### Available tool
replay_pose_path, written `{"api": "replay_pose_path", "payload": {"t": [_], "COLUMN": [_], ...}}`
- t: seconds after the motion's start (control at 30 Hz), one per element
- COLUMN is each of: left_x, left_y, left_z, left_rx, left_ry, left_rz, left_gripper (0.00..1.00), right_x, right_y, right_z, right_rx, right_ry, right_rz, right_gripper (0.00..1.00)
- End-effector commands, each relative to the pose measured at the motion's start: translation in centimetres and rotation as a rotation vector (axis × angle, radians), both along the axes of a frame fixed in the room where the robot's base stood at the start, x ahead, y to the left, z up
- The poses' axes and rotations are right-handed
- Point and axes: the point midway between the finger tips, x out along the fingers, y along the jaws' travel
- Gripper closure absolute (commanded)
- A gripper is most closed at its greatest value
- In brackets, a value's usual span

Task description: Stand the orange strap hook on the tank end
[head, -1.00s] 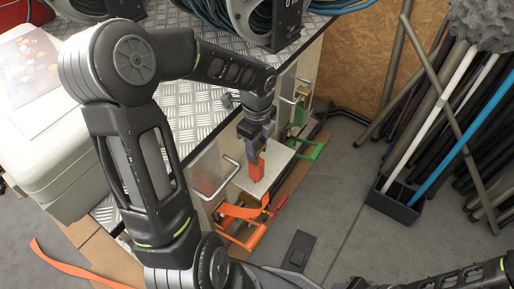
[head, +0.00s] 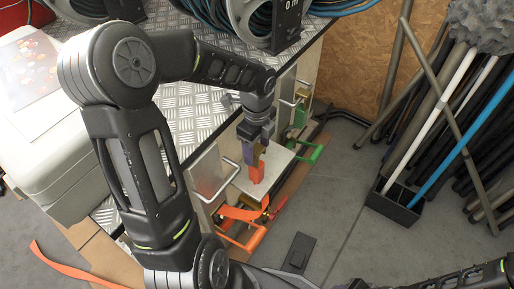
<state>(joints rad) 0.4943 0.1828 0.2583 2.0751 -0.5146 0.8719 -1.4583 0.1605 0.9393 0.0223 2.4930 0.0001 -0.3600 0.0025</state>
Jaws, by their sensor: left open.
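The orange strap hook (head: 257,172) is a small orange-red block. It stands roughly upright on the pale metal tank end (head: 280,157), below the checker-plate top. My left gripper (head: 253,152) points down just above and around the hook's upper part. Its jaws are open, with a purple finger and an olive finger apart. Whether a finger still touches the hook cannot be told. My left arm hides part of the tank's near side. My right arm enters at the lower right, and its gripper is not in view.
An orange strap (head: 240,213) and an orange handle (head: 250,240) lie at the tank's near end. A green handle (head: 311,152) is beyond the hook. Hose reels (head: 250,18) stand on top.

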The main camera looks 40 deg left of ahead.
Motion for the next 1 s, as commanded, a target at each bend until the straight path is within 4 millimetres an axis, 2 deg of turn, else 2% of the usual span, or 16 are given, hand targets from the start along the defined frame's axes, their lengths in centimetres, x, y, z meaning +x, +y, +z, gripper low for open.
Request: {"api": "replay_pose_path", "payload": {"t": [0.17, 0.5, 0.6, 0.73, 1.0], "left_x": [0.1, 0.1, 0.1, 0.0, 0.0], "left_y": [0.0, 0.0, 0.0, 0.0, 0.0], "left_z": [2.7, 9.6, 10.9, 11.7, 11.8], "left_rx": [0.002, 0.001, 0.001, 0.001, 0.000], "left_ry": [-0.003, -0.004, -0.003, -0.001, 0.000], "left_rz": [0.000, 0.000, 0.000, -0.001, -0.001], "left_gripper": [0.38, 0.38, 0.38, 0.38, 0.38], "right_x": [-0.2, -0.4, -0.4, -0.4, -0.4], "right_y": [0.2, 0.4, 0.4, 0.4, 0.4], "right_z": [1.1, 3.2, 3.5, 3.6, 3.6], "right_rx": [0.004, 0.006, 0.006, 0.006, 0.006], "right_ry": [0.004, 0.007, 0.007, 0.007, 0.007], "right_rz": [0.005, 0.011, 0.011, 0.011, 0.011], "right_gripper": [0.64, 0.64, 0.64, 0.64, 0.64]}}
